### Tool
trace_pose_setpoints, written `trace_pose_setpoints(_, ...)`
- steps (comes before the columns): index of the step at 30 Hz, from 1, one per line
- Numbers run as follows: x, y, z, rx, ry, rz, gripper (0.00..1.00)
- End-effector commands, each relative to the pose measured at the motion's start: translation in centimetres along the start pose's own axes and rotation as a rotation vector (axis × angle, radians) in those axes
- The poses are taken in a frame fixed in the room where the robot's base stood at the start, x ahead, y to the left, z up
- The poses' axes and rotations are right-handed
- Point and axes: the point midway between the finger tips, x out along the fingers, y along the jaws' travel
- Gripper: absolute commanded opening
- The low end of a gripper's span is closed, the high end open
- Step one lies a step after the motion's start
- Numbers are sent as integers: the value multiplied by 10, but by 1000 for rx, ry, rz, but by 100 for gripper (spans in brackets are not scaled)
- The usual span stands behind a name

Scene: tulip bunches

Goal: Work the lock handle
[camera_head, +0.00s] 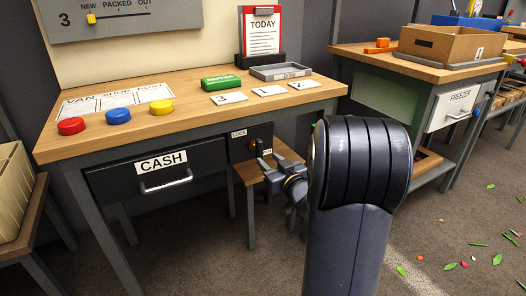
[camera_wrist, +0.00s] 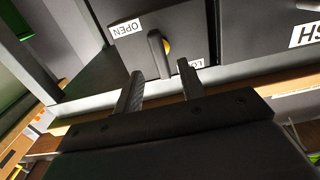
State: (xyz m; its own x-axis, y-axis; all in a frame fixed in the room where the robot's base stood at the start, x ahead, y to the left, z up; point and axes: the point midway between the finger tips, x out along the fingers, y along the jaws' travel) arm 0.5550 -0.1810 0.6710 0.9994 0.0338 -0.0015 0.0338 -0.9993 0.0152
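The lock panel (camera_head: 239,151) is a dark box under the table's front edge, just right of the cash drawer, with a LOCK label at its top. It also shows upside down in the wrist view (camera_wrist: 190,25), with an OPEN label to the left of the handle. The lock handle (camera_wrist: 158,55) is a dark bar on a yellowish pivot. My gripper (camera_wrist: 159,70) is open, its two fingers apart with the handle between them and gaps visible on both sides. In the head view my gripper (camera_head: 268,158) is in front of the panel.
The cash drawer (camera_head: 115,174) with a metal pull is shut, left of the lock. On the wooden table (camera_head: 190,95) are red, blue and yellow buttons, a green block, numbered cards and a grey tray (camera_head: 280,72). A wooden stool (camera_head: 246,175) stands below the lock, close to my gripper.

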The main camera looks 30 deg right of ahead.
Motion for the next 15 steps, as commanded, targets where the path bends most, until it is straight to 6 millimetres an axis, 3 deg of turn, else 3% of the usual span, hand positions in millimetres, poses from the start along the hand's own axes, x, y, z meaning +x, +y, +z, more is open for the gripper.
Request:
trace_pose_setpoints(6, -33, 1, -1, 0, -1, 2, 38)
trace_pose_setpoints(15, -41, 0, 0, -1, 0, -1, 38)
